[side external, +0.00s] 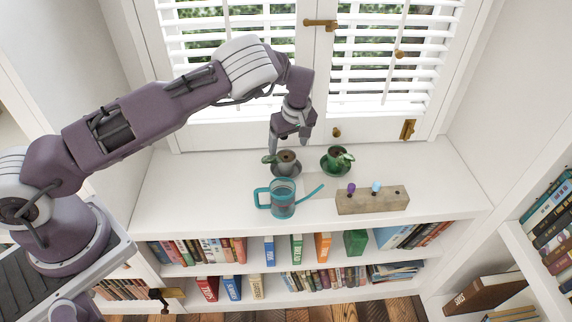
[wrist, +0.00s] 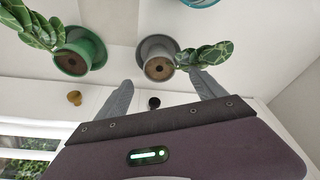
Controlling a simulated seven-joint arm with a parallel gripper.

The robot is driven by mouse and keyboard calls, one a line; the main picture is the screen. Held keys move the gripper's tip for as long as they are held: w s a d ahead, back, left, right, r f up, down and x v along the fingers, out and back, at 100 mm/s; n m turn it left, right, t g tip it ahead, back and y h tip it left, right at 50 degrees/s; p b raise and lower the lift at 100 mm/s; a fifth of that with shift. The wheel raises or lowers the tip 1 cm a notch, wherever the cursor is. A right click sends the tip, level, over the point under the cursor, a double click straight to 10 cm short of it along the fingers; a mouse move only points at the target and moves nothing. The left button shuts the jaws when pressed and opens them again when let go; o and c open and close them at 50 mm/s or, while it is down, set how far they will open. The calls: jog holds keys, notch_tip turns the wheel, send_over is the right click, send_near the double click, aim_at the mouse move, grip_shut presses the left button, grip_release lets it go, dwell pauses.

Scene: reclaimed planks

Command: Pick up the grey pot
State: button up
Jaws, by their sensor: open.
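The grey pot (side external: 287,166) stands upright on a grey saucer (side external: 296,171) on the white window ledge, with a leafy sprig at its side. In the wrist view the grey pot (wrist: 158,48) is near the top centre, and its patterned leaves (wrist: 205,56) spread to the right. My gripper (side external: 289,145) is above the grey pot in the side view, fingers pointing down. In the wrist view my gripper (wrist: 161,83) is open and empty, its two fingers apart just below the pot. No contact with the pot shows.
A green pot (side external: 338,163) with a plant stands to the right on its own saucer. A teal watering can (side external: 282,200) is in front, its spout reaching right. A wooden block (side external: 372,201) with small coloured items lies at right. The shuttered window (side external: 225,75) is close behind.

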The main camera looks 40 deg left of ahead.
aim_at(286, 157)
jog(key=x, duration=0.7)
jog(key=shift+w+f, duration=0.15)
jog(key=shift+f, duration=0.2)
grip_shut()
jog(key=shift+r, duration=0.1)
notch_tip(286, 157, up, 13)
notch_tip(286, 157, down, 10)
jog(key=shift+r+n+g, duration=0.1)
jog(key=shift+n+g, duration=0.2)
jog(key=shift+n, duration=0.9)
jog(key=shift+f, duration=1.4)
